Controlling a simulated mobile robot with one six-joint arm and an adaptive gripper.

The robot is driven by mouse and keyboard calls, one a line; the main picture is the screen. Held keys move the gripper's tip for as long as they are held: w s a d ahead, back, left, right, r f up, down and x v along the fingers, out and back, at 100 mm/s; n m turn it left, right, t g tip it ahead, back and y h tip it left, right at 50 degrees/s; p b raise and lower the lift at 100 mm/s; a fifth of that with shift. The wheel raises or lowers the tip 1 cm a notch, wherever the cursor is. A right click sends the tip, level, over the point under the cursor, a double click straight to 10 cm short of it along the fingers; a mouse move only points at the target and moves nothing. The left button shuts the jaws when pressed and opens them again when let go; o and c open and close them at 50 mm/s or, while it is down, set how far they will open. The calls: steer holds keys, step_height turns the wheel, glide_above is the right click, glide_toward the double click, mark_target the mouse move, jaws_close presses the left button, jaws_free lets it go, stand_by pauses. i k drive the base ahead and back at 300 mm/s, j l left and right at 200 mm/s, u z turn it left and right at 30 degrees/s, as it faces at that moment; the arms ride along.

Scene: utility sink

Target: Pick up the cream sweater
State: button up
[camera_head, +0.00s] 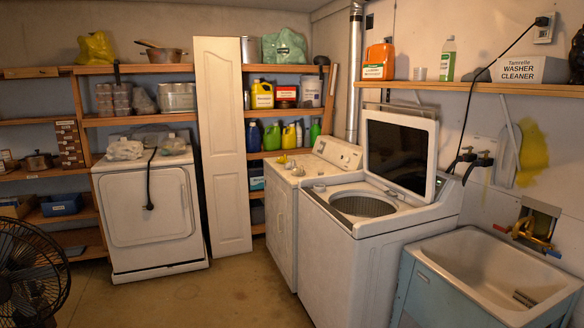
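I cannot make out a cream sweater for certain in the head view. A pale crumpled bundle (125,150) lies on top of the white dryer (150,215) at the left, but I cannot tell whether it is cloth or plastic. The top-loading washer (345,245) stands with its lid (397,150) raised. Its drum (363,205) shows only in part, and I see no garment in it. My gripper is not in view.
A utility sink (490,265) stands at the right front, beside the washer. A black fan (30,270) stands at the left front. A white door panel (222,145) leans against the shelves. A wall shelf (480,88) holds bottles and a box. The middle floor (200,295) is clear.

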mark_target(301, 172)
steer(key=i+j+u, duration=0.4)
steer(key=i, duration=0.5)
steer(key=i+u, duration=0.35)
steer(key=i, duration=0.55)
steer(key=i+z, duration=0.1)
steer(key=i, duration=0.9)
steer(key=i+j, duration=0.15)
steer(key=i, duration=0.85)
steer(key=i+l+z, duration=0.15)
steer(key=i+z, duration=0.75)
steer(key=i+j+z, duration=0.1)
steer(key=i+z, duration=0.2)
steer(key=z, duration=0.2)
steer(key=i+j+z, duration=0.25)
steer(key=z, duration=0.2)
steer(key=i+j+z, duration=0.15)
steer(key=i+z, duration=0.2)
